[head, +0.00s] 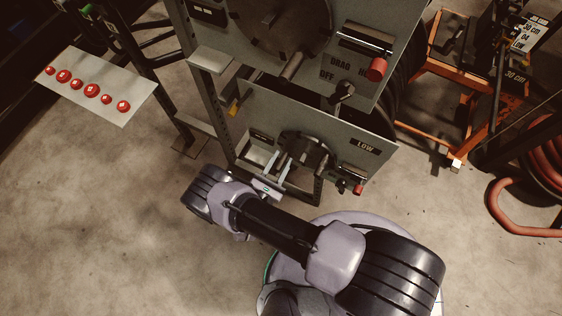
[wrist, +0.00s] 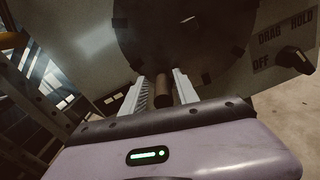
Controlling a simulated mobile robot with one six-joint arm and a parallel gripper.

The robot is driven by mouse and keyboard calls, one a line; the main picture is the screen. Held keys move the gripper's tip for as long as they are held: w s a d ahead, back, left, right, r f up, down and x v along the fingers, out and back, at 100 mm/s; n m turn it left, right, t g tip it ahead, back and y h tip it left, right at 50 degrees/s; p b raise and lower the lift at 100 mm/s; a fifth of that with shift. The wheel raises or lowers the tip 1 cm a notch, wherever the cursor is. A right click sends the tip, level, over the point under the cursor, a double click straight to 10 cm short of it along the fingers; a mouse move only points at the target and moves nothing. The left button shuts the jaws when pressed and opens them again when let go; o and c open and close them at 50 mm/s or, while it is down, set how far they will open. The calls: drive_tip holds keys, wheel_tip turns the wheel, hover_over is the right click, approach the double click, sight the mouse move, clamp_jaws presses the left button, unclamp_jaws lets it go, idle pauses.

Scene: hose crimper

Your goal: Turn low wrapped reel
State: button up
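The low panel (head: 335,140), marked LOW, carries a small dark reel disc (head: 300,143) with a stubby crank handle (head: 322,166). My gripper (head: 278,170) is in front of this panel, its two pale fingers pointing at the disc. In the wrist view the fingers (wrist: 164,88) are apart. A brown cylindrical handle (wrist: 162,92) shows between them, below a large dark disc (wrist: 185,35). Narrow gaps show beside the handle, so the fingers do not look closed on it. I cannot tell how deep it sits between them. Any wrapping is not clear.
An upper panel with a larger reel disc (head: 283,22) and a red-ended lever (head: 377,68) stands above. A DRAG/HOLD/OFF knob (wrist: 295,58) is at right in the wrist view. A plate of red buttons (head: 92,88) is at left. An orange frame (head: 455,115) is at right.

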drive_tip(key=shift+f, duration=0.1)
idle(0.3)
drive_tip(key=p+v, duration=0.2)
drive_tip(key=v, duration=1.5)
drive_tip(key=shift+s, duration=0.2)
drive_tip(key=shift+a, duration=0.1)
